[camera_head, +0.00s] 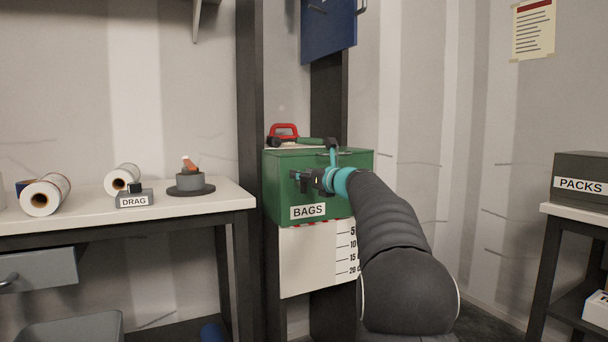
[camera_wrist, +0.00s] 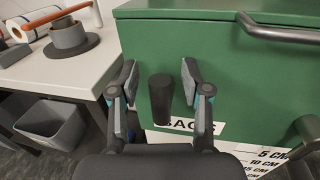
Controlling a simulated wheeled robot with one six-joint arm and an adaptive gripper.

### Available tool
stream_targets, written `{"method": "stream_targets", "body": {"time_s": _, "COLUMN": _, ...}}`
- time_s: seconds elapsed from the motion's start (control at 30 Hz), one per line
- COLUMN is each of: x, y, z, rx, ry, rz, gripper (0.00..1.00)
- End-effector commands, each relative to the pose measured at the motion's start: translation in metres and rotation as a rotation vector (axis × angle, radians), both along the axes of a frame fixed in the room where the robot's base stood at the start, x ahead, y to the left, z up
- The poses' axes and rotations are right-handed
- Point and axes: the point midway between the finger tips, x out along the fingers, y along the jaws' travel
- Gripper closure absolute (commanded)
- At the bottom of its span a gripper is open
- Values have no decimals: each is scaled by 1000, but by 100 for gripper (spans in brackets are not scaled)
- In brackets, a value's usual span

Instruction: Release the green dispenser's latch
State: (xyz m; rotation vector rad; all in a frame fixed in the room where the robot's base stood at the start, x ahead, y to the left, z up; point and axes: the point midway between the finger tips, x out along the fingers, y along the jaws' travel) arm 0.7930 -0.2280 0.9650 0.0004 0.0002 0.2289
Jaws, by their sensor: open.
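The green dispenser (camera_head: 292,165) is a box with a "BAGS" label, mounted at the dark post; its front fills much of the wrist view (camera_wrist: 215,60). A dark rounded knob (camera_wrist: 161,98), apparently the latch, stands out from its front above the label. My gripper (camera_wrist: 160,78) is open at the dispenser's front, with one finger on each side of the knob and visible gaps between. In the head view my gripper (camera_head: 301,181) covers part of the front above the label, and the knob cannot be made out there.
A grey bar handle (camera_wrist: 285,34) crosses the dispenser's upper right front. A red-handled item (camera_head: 284,131) sits on top. A white ruled panel (camera_head: 307,262) hangs below. A bench (camera_head: 75,217) with paper rolls stands left; a shelf with a "PACKS" box (camera_head: 580,178) stands right.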

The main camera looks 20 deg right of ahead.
Motion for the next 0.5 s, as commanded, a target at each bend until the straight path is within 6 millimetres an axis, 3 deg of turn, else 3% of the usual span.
{"method": "stream_targets", "body": {"time_s": 0.1, "x": 0, "y": 0, "z": 0, "rx": 0, "ry": 0, "rz": 0, "gripper": 52}}
{"method": "stream_targets", "body": {"time_s": 0.3, "x": 0, "y": 0, "z": 0, "rx": 0, "ry": 0, "rz": 0, "gripper": 100}}
{"method": "stream_targets", "body": {"time_s": 0.5, "x": 0, "y": 0, "z": 0, "rx": -2, "ry": 0, "rz": 0, "gripper": 100}}
